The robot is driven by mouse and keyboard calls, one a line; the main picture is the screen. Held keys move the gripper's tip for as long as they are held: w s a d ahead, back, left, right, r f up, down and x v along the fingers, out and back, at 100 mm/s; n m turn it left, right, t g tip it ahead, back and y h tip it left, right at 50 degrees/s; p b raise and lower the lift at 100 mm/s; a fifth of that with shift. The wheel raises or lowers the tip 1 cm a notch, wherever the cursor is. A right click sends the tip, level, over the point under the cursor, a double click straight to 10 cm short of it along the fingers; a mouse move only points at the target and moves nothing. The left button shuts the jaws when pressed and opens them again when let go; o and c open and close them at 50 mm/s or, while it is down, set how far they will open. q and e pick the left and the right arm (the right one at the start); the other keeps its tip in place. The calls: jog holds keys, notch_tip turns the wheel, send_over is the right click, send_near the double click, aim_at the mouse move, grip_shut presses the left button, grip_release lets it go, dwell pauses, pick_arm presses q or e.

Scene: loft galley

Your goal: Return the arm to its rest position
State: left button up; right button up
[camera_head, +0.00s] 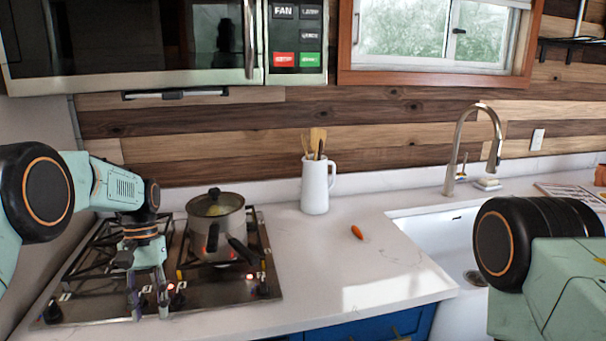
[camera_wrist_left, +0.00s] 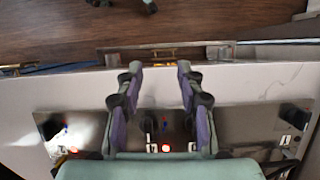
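My left gripper (camera_head: 149,303) hangs over the front left part of the gas stove (camera_head: 103,310), fingers pointing down and apart. In the left wrist view its two fingers (camera_wrist_left: 160,80) are spread with nothing between them, above the stove's front edge with its knobs and red lights. A lidded pot (camera_head: 217,220) stands on the stove to the right of the gripper, apart from it. My right arm shows at the lower right of the head view; its gripper is out of view.
An orange carrot (camera_head: 357,232) lies on the white counter (camera_head: 320,255). A white pitcher (camera_head: 315,187) with utensils stands behind it. The sink (camera_head: 440,235) and faucet (camera_head: 460,150) are to the right. A microwave (camera_head: 130,45) hangs above the stove. The middle of the counter is mostly clear.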

pick_arm(q)
jog(key=s+d+f+m+t, duration=0.1)
jog(key=s+d+f, duration=0.2)
jog(key=s+f, duration=0.65)
jog(key=s+d+f+t, duration=0.1)
jog(key=s+d+f, duration=0.35)
jog(key=f, duration=0.75)
jog(key=s+r+t, duration=0.1)
jog(key=s+t, duration=0.1)
jog(key=s, duration=2.1)
notch_tip(320, 180, down, 14)
jog(key=b, duration=1.4)
jog(key=shift+w+d+r+m+y, duration=0.15)
jog(key=shift+d+r+m+y, duration=0.05)
jog(key=shift+d+m+y, duration=0.2)
pick_arm(e)
notch_tip(320, 180, down, 14)
jog(key=shift+w, duration=0.3)
jog(key=shift+d, duration=0.15)
